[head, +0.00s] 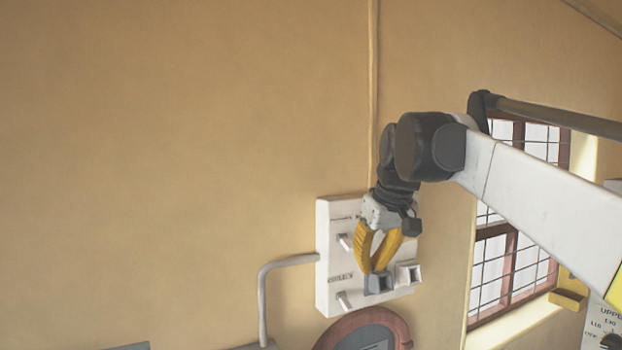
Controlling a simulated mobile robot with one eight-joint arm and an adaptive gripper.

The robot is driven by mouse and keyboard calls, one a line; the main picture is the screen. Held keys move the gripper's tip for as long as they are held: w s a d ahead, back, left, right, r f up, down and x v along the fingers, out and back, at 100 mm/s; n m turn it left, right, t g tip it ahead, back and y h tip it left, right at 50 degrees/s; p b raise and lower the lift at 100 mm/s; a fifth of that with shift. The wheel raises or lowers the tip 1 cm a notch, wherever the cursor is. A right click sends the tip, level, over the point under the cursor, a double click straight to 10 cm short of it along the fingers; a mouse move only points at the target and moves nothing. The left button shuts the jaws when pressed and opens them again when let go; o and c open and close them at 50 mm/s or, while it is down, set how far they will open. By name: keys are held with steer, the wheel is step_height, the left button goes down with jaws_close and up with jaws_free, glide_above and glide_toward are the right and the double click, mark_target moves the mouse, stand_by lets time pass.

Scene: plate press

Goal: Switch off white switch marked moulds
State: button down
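In the head view a white switch panel (324,262) is fixed to the wall. On its left half, one light switch lever (345,242) sits under a label too small to read. A second light lever (343,300) sits lower, under a blurred label that may read "moulds". Both stick out from the panel. My gripper (373,272) is in front of the panel's right half, right of both levers. Its yellow fingers converge at the tips and look shut, with no lever seen between them. The gripper hides part of the panel.
A pale box with a grey square face (408,274) is right of my fingertips. A grey conduit (263,290) runs into the panel's left side. A round red-rimmed object (400,325) is below. A barred window (510,265) is at right.

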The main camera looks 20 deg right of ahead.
steer(key=w+d+r+p, duration=0.3)
steer(key=r+p, duration=0.2)
steer(key=r, duration=0.3)
steer(key=w+d+r+p, duration=0.2)
steer(key=r+p, duration=0.3)
steer(key=r, duration=0.3)
steer(key=shift+w+d+r+n+g+y, duration=0.3)
steer(key=shift+w+d+n+g, duration=0.1)
steer(key=shift+w, duration=0.1)
steer(key=shift+f, duration=0.15)
steer(key=p+x, duration=0.1)
steer(key=x, duration=0.8)
steer(key=shift+w+f, duration=0.1)
steer(key=shift+f, duration=0.3)
